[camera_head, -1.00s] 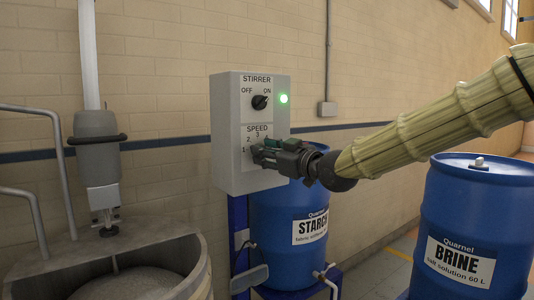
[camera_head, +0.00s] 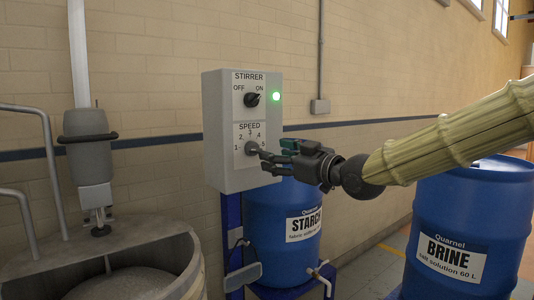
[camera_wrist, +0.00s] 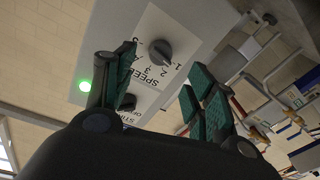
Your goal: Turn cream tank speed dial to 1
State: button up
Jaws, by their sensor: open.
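My gripper (camera_head: 270,157) is open, just right of the dial and in front of the box. In the wrist view its green-padded fingers (camera_wrist: 160,72) are spread apart with nothing between them, and the dial appears clear of both.
The stirrer switch (camera_head: 252,99) above points to ON, beside a lit green lamp (camera_head: 276,97). A blue starch drum (camera_head: 285,245) stands below and behind the box. A blue brine drum (camera_head: 470,215) stands at right, a tank (camera_head: 190,262) at lower left.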

jog(key=shift+v, duration=2.5)
jog(key=shift+w, duration=0.1)
notch_tip(320, 180, down, 14)
jog(key=w+m+g+h+p, duration=0.1)
jog(key=w+m+h+p, duration=0.1)
jog(key=m, duration=0.1)
jog(key=s+d+f+m+g+h+p, duration=0.1)
jog(key=s+f+m+g+h, duration=0.15)
jog(key=f, duration=0.85)
jog(key=s+d+f+m+g+h+p, duration=0.1)
jog(key=s+f, duration=0.3)
jog(key=f, duration=0.7)
jog(key=s+d+f+m+g+h+p, duration=0.1)
jog(key=s+d+f+m+g, duration=0.15)
jog(key=f, duration=0.85)
jog(key=s+d+f+m+g+h+p, duration=0.1)
jog(key=s+d+f+g+h+p, duration=0.15)
jog(key=s+f, duration=1.2)
jog(key=s+d+f+m+g+h, duration=0.1)
jog(key=s+d+f+g, duration=0.1)
jog(key=s, duration=0.8)
jog(key=s+d+f+g+h+p, duration=0.1)
jog(key=s+d+f, duration=0.4)
jog(key=s, duration=0.6)
jog(key=shift+d+f+m+g+h, duration=0.15)
jog(key=shift+f+m+g+h, duration=0.15)
jog(key=shift+m+g+h, duration=0.25)
